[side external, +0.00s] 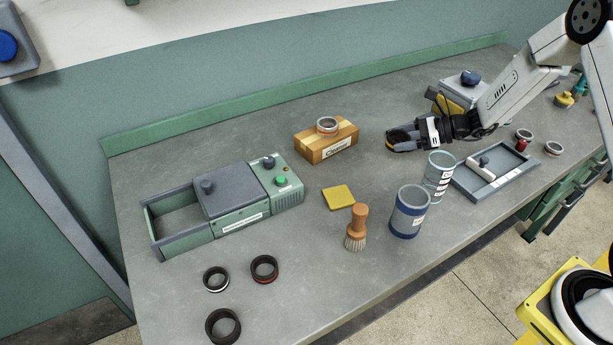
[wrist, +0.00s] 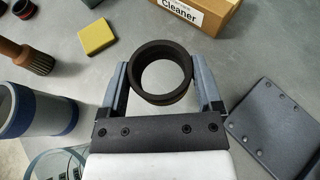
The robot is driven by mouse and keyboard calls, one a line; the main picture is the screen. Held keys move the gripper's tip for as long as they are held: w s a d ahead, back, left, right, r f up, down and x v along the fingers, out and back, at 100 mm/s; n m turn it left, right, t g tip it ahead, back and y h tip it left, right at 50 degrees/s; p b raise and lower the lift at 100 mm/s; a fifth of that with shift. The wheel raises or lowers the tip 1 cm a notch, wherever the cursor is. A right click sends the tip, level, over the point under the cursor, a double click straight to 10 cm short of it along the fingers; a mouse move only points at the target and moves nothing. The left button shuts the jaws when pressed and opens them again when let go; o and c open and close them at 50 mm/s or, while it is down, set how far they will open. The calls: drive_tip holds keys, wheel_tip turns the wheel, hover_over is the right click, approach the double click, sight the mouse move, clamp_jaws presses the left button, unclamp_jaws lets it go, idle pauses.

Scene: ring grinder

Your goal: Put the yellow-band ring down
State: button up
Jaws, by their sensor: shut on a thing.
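In the wrist view my gripper (wrist: 161,76) is shut on a dark ring (wrist: 140,84), with one finger on each side of it. The ring's hole faces the camera and bare grey table shows through it. A yellow band is not clear on it in this view. In the side view my gripper (side external: 401,142) is low over the table, right of the Cleaner box, and the ring is small and dark between the fingers. I cannot tell whether it touches the table (side external: 300,210).
The Cleaner box (side external: 312,149) with a ring on top stands left of my gripper. A yellow pad (side external: 339,197), brush (side external: 357,229), blue-banded jar (side external: 408,212), glass (side external: 438,177) and grey tray (side external: 471,195) are nearer the front. A grey machine (side external: 467,91) stands behind.

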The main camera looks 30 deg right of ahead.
sight(395, 168)
drive_tip(key=shift+f, duration=1.45)
drive_tip(key=shift+f, duration=2.1)
drive_tip(key=shift+f, duration=0.1)
drive_tip(key=o, duration=1.2)
drive_tip(key=shift+s+d+r, duration=0.1)
drive_tip(key=shift+r, duration=0.1)
drive_tip(key=v, duration=1.1)
drive_tip(key=shift+s+d, duration=0.2)
drive_tip(key=shift+s, duration=0.05)
